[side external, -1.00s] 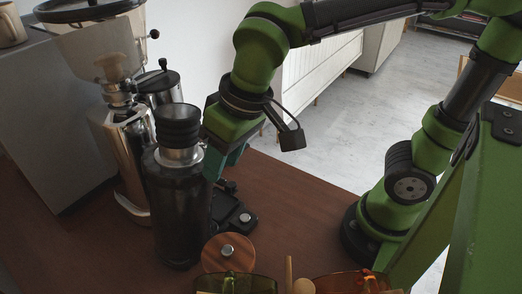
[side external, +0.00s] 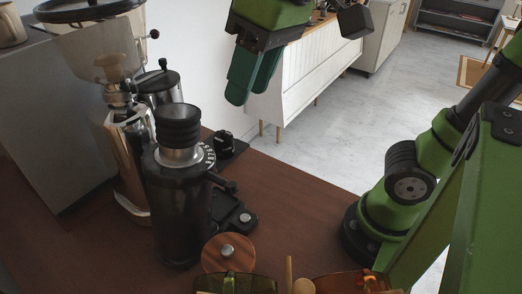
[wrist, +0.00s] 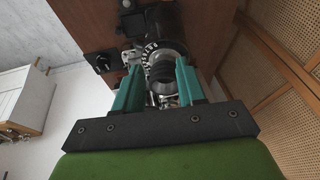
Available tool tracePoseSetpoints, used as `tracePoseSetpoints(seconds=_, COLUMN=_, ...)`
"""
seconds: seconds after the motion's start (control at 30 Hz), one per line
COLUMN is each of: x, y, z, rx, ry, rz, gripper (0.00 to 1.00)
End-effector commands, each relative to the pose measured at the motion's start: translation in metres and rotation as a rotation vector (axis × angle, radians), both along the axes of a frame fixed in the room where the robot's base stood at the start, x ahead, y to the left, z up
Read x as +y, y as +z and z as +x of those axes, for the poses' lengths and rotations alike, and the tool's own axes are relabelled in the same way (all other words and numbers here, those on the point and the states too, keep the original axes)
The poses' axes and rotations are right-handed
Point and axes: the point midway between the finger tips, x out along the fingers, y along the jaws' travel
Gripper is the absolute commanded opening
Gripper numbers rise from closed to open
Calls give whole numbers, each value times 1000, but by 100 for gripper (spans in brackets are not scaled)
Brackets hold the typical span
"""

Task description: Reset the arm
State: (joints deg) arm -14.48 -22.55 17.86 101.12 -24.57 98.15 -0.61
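My gripper (side external: 246,82) is raised in the side view, high above the wooden counter (side external: 290,190), with its teal fingers pointing down. In the wrist view the two fingers of my gripper (wrist: 157,78) stand apart, with nothing held between them. The black coffee grinder (side external: 182,210) stands upright on the counter, below and to the left of my gripper, and does not touch it. The grinder's ribbed top and numbered dial (wrist: 150,50) show beyond the fingers in the wrist view.
A chrome grinder with a clear hopper (side external: 95,50) and a dark lidded canister (side external: 160,85) stand at the left. A round wooden lid (side external: 212,255) and amber glassware (side external: 345,284) sit at the front. The air around my gripper looks free. A white cabinet (side external: 305,75) stands behind.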

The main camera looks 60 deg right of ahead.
Motion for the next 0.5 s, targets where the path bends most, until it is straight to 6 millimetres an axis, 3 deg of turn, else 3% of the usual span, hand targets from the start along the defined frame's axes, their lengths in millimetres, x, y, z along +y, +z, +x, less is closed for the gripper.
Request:
tracePoseSetpoints(seconds=0.17, x=1, y=0, z=3, rx=-16, ry=7, rz=0, gripper=40)
tracePoseSetpoints(seconds=0.27, x=-1, y=-12, z=13, rx=-46, ry=28, rz=6, gripper=40)
tracePoseSetpoints(seconds=0.37, x=-23, y=-39, z=26, rx=-97, ry=-1, rz=33, gripper=40)
tracePoseSetpoints(seconds=0.5, x=-72, y=-81, z=36, rx=-175, ry=-118, rz=100, gripper=40)
